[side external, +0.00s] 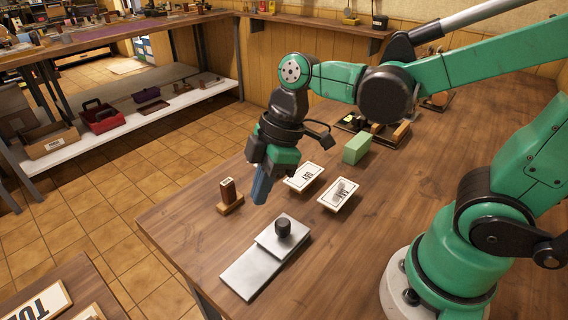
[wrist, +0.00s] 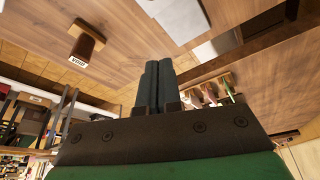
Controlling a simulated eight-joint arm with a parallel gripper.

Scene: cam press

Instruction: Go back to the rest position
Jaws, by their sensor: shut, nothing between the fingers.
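My gripper (side external: 260,195) hangs above the wooden workbench (side external: 185,236), pointing down, with its blue-grey fingers together and nothing between them. In the wrist view, the two fingers (wrist: 155,75) lie side by side. A flat metal press plate (side external: 243,276) with a raised plate and black knob (side external: 283,227) lies on the bench to the lower right of my gripper. A brown upright block on a wooden base (side external: 229,203) stands to its left; it also shows in the wrist view (wrist: 86,45).
A white card marked DAY (side external: 300,179) and another card with a grey piece on it (side external: 328,200) lie right of my gripper. A green block (side external: 356,147) stands behind them. The bench's right middle is bare. A shelf with a red toolbox (side external: 103,122) is at far left.

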